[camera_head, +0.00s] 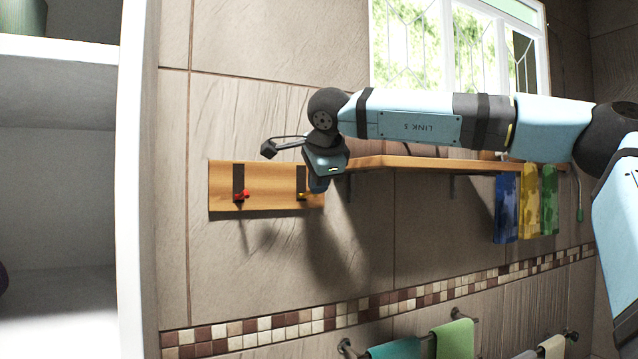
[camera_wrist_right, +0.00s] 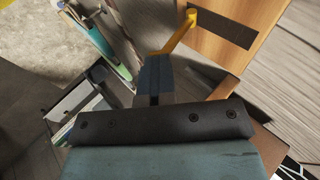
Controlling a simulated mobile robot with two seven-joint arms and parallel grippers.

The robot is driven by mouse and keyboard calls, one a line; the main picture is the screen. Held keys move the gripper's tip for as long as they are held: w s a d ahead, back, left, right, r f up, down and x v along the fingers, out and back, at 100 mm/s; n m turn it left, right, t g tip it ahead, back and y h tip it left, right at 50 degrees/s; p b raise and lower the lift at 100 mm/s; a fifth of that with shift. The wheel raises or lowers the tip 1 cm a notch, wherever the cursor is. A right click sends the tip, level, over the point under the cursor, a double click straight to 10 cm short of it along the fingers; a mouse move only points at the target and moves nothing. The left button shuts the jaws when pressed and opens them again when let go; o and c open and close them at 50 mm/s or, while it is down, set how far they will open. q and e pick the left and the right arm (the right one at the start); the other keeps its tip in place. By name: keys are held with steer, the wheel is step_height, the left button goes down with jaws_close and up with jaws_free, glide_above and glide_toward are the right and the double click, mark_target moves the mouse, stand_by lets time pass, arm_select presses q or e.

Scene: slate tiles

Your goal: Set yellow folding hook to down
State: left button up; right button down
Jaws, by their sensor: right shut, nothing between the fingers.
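A wooden board (camera_head: 272,188) on the tiled wall carries a red hook (camera_head: 241,195) and a yellow hook (camera_head: 303,196), each on a dark plate. The yellow hook also shows in the wrist view (camera_wrist_right: 178,36), jutting from the board with a knob at one end. My right gripper (camera_head: 318,184) is at the board's right end, just right of the yellow hook. Its shut fingertips (camera_wrist_right: 154,62) are at or very near the hook's lower end in the wrist view; I cannot tell if they touch. My left gripper is not in view.
A wooden shelf (camera_head: 430,162) runs along the wall right of the board, behind my right arm. Blue, yellow and green cloths (camera_head: 527,205) hang at its right end. A white cabinet (camera_head: 136,200) stands at left. Towels (camera_head: 455,338) hang below. The wall under the board is clear.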

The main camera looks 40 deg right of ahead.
steer(key=shift+w+d+r+p, duration=0.1)
steer(key=shift+w+r+p, duration=0.1)
steer(key=shift+r+p, duration=0.4)
steer(key=s+a+r, duration=0.2)
steer(key=s+r, duration=0.5)
steer(key=r, duration=0.3)
steer(key=shift+s+r, duration=0.2)
steer(key=shift+r, duration=0.1)
steer(key=shift+w, duration=0.1)
